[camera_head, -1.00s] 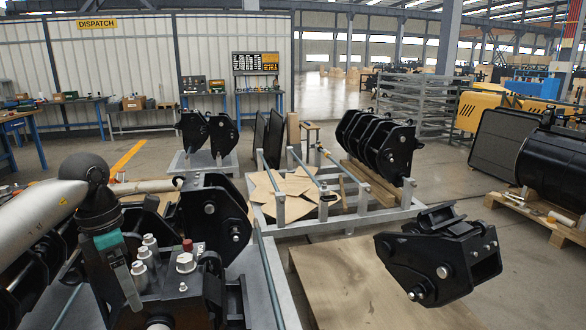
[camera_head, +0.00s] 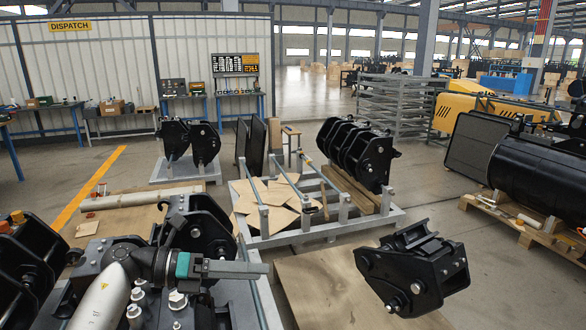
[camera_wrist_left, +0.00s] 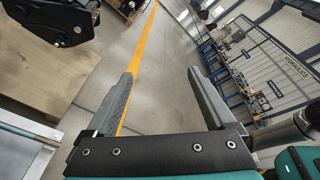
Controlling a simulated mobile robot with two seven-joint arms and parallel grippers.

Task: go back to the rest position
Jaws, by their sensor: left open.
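My left gripper (camera_head: 262,269) has a teal and black body and long grey fingers that point right across the head view, above the near steel frame. In the left wrist view the same gripper (camera_wrist_left: 160,78) has its two fingers wide apart with only floor between them. It holds nothing. A black coupler (camera_head: 412,268) sits on a wooden board to the right of the gripper, well apart from it. Part of a black coupler (camera_wrist_left: 50,20) also shows at the upper left of the wrist view.
A grey steel frame (camera_head: 330,232) with cardboard and a row of black couplers (camera_head: 357,152) stands beyond the gripper. Black machinery (camera_head: 195,222) is close to my left arm. A black drum (camera_head: 540,178) lies on a pallet at the right. The floor with the yellow line is clear.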

